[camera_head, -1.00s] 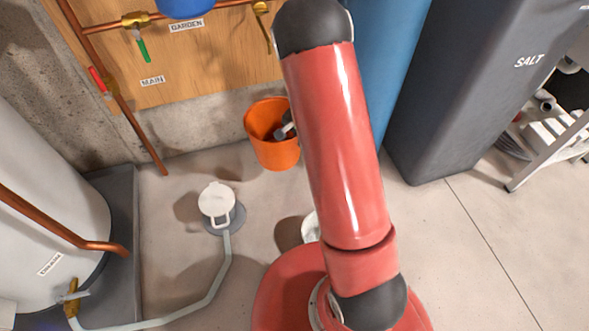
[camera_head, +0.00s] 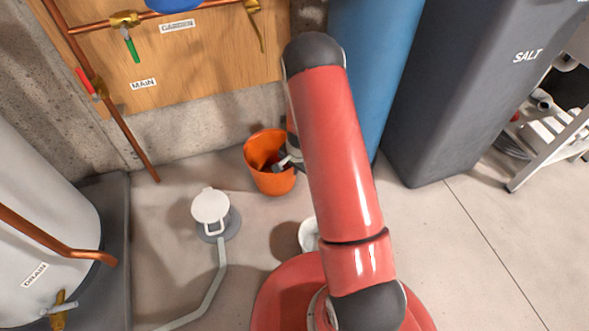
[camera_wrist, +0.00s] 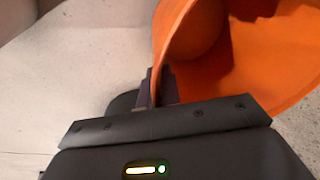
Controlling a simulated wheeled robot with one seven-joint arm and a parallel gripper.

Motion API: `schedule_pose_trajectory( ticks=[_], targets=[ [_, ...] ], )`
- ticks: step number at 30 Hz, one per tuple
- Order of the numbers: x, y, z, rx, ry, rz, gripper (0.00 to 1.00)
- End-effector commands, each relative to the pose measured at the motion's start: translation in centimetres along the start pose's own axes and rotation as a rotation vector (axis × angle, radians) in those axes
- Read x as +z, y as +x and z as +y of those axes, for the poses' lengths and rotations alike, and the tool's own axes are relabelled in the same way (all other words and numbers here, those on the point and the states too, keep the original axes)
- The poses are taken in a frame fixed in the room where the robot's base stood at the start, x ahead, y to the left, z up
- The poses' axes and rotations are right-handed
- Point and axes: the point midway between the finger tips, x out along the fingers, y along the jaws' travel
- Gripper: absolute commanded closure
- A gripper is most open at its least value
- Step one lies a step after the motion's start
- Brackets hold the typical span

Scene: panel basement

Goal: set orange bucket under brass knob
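The orange bucket (camera_head: 262,178) stands upright or nearly so near the wall, left of my arm; whether its base touches the floor I cannot tell. My gripper (camera_head: 284,162) is at the bucket's right rim. In the wrist view, the dark fingers of my gripper (camera_wrist: 157,88) are close together on the wall of the orange bucket (camera_wrist: 190,35), one on each side. Several brass fittings show: a valve with a green lever (camera_head: 126,22) under the pipe, a brass lever (camera_head: 256,28) right of it, and a drain valve (camera_head: 60,309) low on the tank. Which is the brass knob is unclear.
The white tank (camera_head: 40,210) is at left. A blue cylinder (camera_head: 375,70) and grey salt bin (camera_head: 445,100) stand right. Floor between bucket and lid is clear.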

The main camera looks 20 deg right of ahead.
Motion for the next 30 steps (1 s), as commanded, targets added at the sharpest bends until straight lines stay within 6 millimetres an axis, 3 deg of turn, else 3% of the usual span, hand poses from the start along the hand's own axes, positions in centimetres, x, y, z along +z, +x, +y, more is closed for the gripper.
schedule_pose_trajectory(
  ticks=[6, 9, 12, 20, 25, 30],
  targets=[
    [0.0, 0.4, 0.0, 0.000, 0.000, 0.000, 1.00],
    [0.0, 0.2, 0.0, 0.000, 0.000, 0.000, 0.83],
    [0.0, 0.2, 0.0, 0.000, 0.000, 0.000, 0.73],
    [0.0, 0.1, 0.0, 0.000, 0.000, 0.000, 0.73],
    [0.0, -1.5, -0.1, -0.001, -0.002, 0.001, 0.73],
    [-0.1, -5.2, -0.2, -0.002, -0.002, 0.002, 0.73]
  ],
)
